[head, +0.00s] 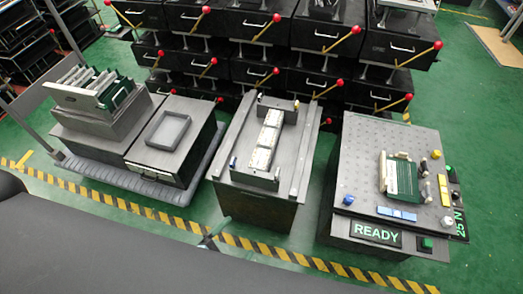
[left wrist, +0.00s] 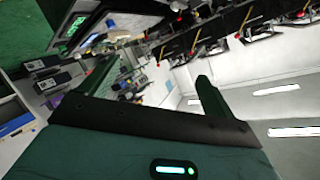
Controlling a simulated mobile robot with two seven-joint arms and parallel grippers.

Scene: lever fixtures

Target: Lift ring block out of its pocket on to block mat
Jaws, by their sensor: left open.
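I cannot make out the ring block or its pocket for certain. On the perforated plate (head: 365,150) at the right of the head view stands a green block-like part (head: 403,178) with pale edges, among small blue, yellow and white pieces. A flat blue pad (head: 397,213) lies near the plate's front edge; I cannot tell whether it is the block mat. My left gripper shows in the left wrist view (left wrist: 150,88), its green fingers wide apart with nothing between them. My right gripper is not in view.
A bench (head: 228,150) with a channel of pale plates stands in the middle. At the left are a grey square frame (head: 168,131) and a rack of upright plates (head: 95,90). Dark drawer units with red-knobbed levers line the back. A READY sign (head: 376,234) fronts the right bench.

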